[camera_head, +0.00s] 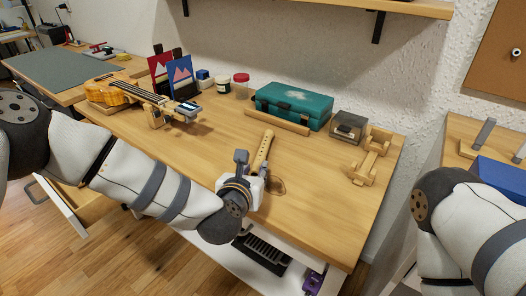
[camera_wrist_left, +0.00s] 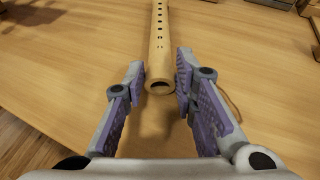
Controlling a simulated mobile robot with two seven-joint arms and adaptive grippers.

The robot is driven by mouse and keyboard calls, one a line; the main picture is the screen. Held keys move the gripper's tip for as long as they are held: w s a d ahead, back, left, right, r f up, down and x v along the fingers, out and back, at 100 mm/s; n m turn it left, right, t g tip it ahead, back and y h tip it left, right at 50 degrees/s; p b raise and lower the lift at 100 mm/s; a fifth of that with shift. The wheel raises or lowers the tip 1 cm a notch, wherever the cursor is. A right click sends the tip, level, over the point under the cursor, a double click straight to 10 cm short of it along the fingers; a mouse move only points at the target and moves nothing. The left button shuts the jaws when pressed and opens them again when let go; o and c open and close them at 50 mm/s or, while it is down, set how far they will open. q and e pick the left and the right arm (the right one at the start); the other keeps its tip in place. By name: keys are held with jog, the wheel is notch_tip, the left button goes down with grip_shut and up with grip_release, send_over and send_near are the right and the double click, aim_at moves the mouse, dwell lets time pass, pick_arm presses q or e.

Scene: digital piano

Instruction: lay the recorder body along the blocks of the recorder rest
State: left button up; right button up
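The recorder body (camera_head: 263,150), a pale wooden tube with finger holes, is over the near middle of the desk. In the left wrist view the tube (camera_wrist_left: 160,45) runs away from me, its open end near. My left gripper (camera_head: 246,172) is at that near end. Its two fingers (camera_wrist_left: 160,72) stand on either side of the tube, very close to it; contact is unclear. Whether the tube rests on the desk or is raised is unclear. The recorder rest (camera_head: 368,162), a wooden stand with blocks, appears empty at the desk's right. My right gripper is out of view.
A teal case (camera_head: 293,106) stands at the back behind a wooden strip (camera_head: 277,123), beside a small dark box (camera_head: 348,126). Jars (camera_head: 241,84) and a ukulele (camera_head: 128,92) are farther left. Bare desk lies between the recorder body and the rest.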

pick_arm(q)
grip_shut()
